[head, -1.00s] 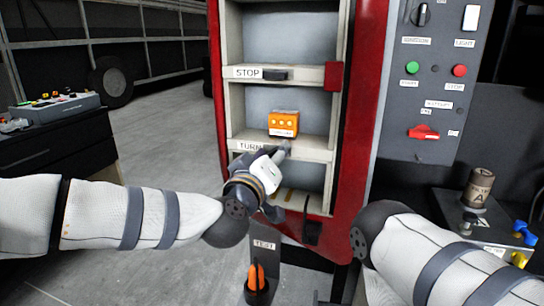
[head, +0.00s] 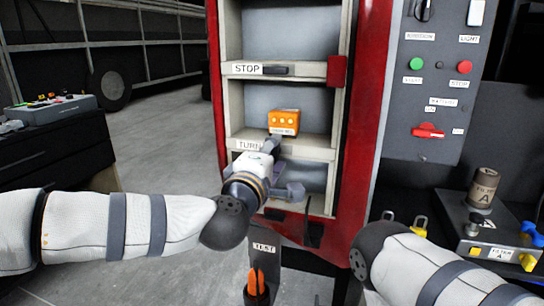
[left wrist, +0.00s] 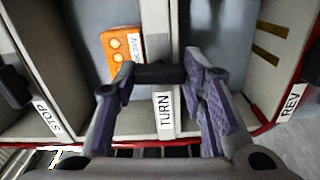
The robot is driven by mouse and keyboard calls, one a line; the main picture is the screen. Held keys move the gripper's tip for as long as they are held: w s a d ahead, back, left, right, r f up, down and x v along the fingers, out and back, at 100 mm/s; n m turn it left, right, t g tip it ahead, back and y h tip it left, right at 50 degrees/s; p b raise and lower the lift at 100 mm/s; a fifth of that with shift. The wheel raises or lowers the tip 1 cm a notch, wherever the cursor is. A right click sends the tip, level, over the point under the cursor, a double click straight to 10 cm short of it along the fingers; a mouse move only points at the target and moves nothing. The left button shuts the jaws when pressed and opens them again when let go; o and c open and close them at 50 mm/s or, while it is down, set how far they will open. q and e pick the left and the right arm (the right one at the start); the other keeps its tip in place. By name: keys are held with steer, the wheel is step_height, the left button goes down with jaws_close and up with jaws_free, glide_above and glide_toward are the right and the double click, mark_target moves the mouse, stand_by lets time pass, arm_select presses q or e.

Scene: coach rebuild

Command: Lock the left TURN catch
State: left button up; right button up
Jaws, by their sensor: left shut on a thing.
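The TURN label (head: 249,145) sits on a pale shelf edge of the red cabinet (head: 369,120). In the left wrist view the TURN label (left wrist: 165,110) is just below the dark catch bar (left wrist: 160,73). My left gripper (left wrist: 158,76) is shut on this bar, with a purple-padded finger at each end. An orange module (head: 284,121) sits in the bay above, and also shows in the left wrist view (left wrist: 122,52). My right gripper is out of view.
The STOP label (head: 247,69) and its dark catch (head: 277,71) are on the shelf edge above. The REV label (left wrist: 291,102) shows in the left wrist view. A grey switch panel (head: 430,90) stands right of the cabinet. A TEST holder (head: 262,250) is below.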

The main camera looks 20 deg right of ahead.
arm_select(q)
steer(key=shift+d+n, duration=0.1)
steer(key=shift+n, duration=0.5)
steer(key=o, duration=1.2)
steer(key=shift+c, duration=0.2)
steer(key=v, duration=1.2)
